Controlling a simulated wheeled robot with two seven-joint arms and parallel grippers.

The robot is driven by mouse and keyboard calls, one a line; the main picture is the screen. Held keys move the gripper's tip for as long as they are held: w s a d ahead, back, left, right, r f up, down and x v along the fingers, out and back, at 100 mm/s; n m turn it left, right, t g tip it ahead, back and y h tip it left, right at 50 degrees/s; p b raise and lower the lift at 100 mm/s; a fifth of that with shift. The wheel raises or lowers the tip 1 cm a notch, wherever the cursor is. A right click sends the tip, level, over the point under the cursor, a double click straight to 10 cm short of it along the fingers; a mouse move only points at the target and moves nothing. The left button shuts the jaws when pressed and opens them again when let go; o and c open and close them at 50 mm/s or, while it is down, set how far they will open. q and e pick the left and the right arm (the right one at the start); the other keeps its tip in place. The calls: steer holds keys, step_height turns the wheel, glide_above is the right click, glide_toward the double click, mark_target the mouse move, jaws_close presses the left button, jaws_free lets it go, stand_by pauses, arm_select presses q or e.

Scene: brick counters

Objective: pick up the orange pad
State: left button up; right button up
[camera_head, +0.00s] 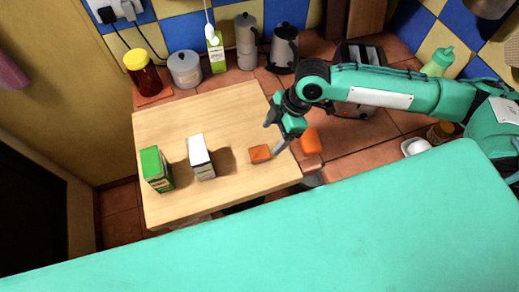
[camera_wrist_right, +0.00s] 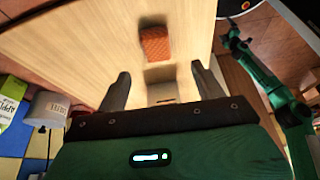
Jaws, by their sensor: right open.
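The orange pad (camera_head: 260,153) lies flat near the right edge of the wooden board. In the right wrist view the orange pad (camera_wrist_right: 155,43) has a rough texture and lies beyond my fingertips, roughly between their lines. My right gripper (camera_head: 274,137) is open and above the board's right edge, just right of the pad, with clear space between them. Its two dark fingers (camera_wrist_right: 160,82) are apart and hold nothing. A green arm of mine shows at the right of the right wrist view; its gripper end is too small and dark to read.
The wooden board (camera_head: 225,115) also bears a green carton (camera_head: 156,169) and a white carton (camera_head: 200,157). Another orange block (camera_head: 311,140) sits right of my gripper. The board's middle is clear.

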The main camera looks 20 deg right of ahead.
mark_target(261, 152)
steer(key=x, duration=0.3)
steer(key=shift+w+d, duration=0.1)
steer(key=shift+w, duration=0.1)
steer(key=shift+p+x, duration=0.55)
steer(key=shift+x, duration=0.3)
steer(key=p+x, duration=0.1)
steer(key=x, duration=0.2)
steer(key=shift+f, duration=0.3)
steer(key=shift+a+f, duration=0.25)
steer(key=shift+f, duration=0.05)
steer(key=c, duration=1.1)
arm_select(q)
steer(key=r, duration=0.1)
steer(key=w+r, duration=0.1)
steer(key=shift+d+r, duration=0.2)
steer(key=shift+r, duration=0.15)
arm_select(e)
steer(key=shift+o, duration=0.2)
